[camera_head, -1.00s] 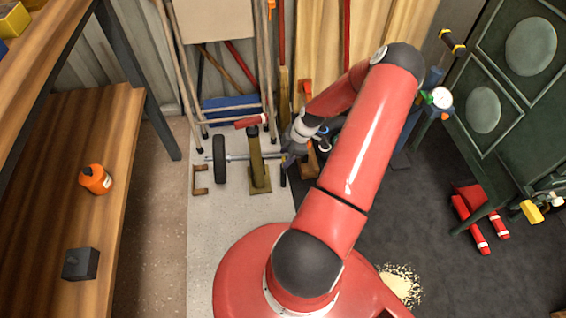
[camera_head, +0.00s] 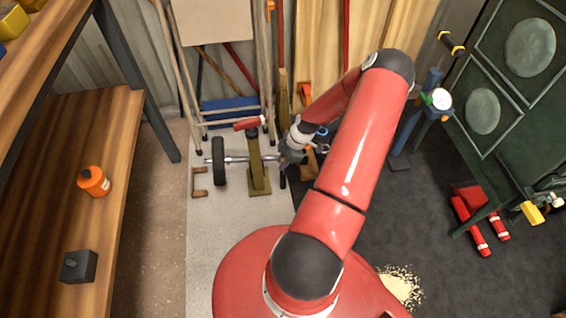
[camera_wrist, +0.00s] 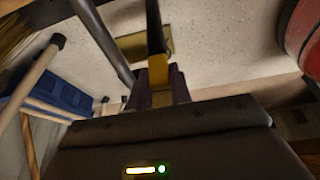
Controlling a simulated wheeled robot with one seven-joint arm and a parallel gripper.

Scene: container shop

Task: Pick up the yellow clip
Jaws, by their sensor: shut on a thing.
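My gripper (camera_wrist: 158,88) is shut on a small yellow piece, which I take to be the yellow clip (camera_wrist: 158,68), in the wrist view. The clip sits between the two dark fingers, and a black bar (camera_wrist: 154,28) extends from it. In the head view my gripper (camera_head: 287,160) is low over the floor, just right of an olive-brown post (camera_head: 258,165). The black bar shows below the gripper (camera_head: 283,177). The clip itself cannot be made out there.
A black wheel on a metal axle (camera_head: 218,160) stands left of the post. Behind are a folding frame, a blue box (camera_head: 225,112) and leaning boards. A wooden shelf (camera_head: 60,200) is left; a dark green cabinet (camera_head: 520,90) is right.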

